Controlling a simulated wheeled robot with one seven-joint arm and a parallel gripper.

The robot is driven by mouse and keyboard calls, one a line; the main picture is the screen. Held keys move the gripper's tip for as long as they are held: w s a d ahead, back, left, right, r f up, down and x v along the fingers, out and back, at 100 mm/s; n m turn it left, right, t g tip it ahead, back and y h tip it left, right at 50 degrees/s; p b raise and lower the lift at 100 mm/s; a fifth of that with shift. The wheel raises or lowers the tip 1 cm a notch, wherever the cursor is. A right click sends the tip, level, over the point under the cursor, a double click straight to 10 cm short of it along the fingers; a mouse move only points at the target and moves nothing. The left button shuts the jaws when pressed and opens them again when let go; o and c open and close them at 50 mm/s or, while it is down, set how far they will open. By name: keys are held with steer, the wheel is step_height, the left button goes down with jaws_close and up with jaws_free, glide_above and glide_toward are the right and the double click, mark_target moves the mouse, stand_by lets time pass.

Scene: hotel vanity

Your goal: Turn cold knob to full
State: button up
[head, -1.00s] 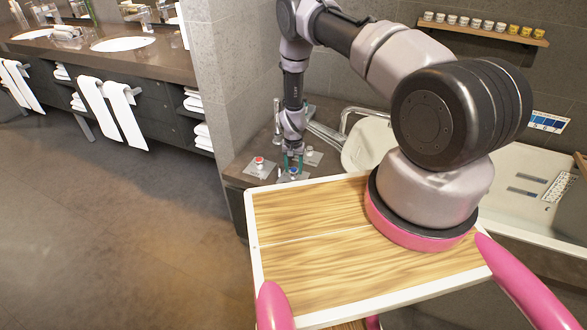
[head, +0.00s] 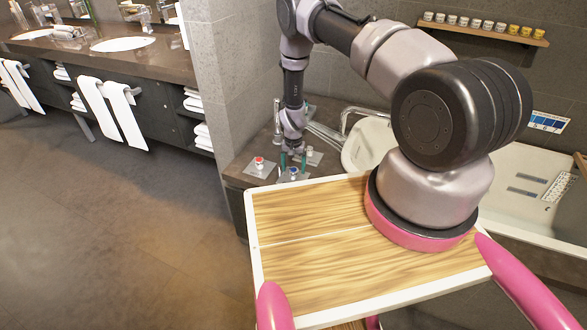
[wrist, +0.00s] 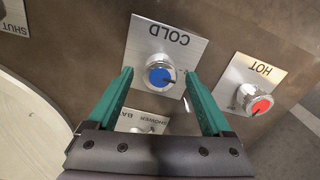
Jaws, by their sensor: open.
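The cold knob (wrist: 160,74) has a blue cap in a silver ring on a square plate marked COLD. In the wrist view it sits between and a little beyond the tips of my gripper (wrist: 157,72), whose green fingers are open. I cannot tell whether a finger touches the knob's ring. In the head view the blue cold knob (head: 293,171) is just below my gripper (head: 293,157), which points down at it.
The red hot knob (wrist: 254,101) on its own plate is close beside the right finger. A shower/bath plate (wrist: 142,122) lies partly hidden behind my gripper. A plate marked SHUT (wrist: 14,18) is at the upper left. The bathtub (head: 520,195) is at the right.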

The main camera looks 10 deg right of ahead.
step_height(320, 180, up, 10)
steer(key=shift+r, duration=0.15)
stand_by(0.5)
step_height(320, 180, up, 23)
steer(key=t+y, duration=0.1)
steer(key=t, duration=0.1)
glide_above(293, 169)
steer(key=w, duration=0.2)
steer(key=s+d+r+t, duration=0.1)
steer(key=s+r, duration=0.2)
steer(key=r, duration=0.6)
steer(key=s+d+r, duration=0.1)
steer(key=s+r, duration=0.1)
steer(key=r, duration=0.7)
steer(key=s+d+r+t+y, duration=0.1)
steer(key=s+d+r+t, duration=0.1)
steer(key=s+r, duration=0.95)
steer(key=s+d+r+t, duration=0.1)
steer(key=s+r, duration=0.2)
steer(key=s, duration=0.5)
steer(key=s+r+t, duration=0.1)
steer(key=s+r, duration=0.2)
steer(key=s, duration=0.5)
steer(key=shift+d+r+n, duration=0.3)
steer(key=shift+d+r, duration=0.05)
steer(key=shift+d, duration=0.05)
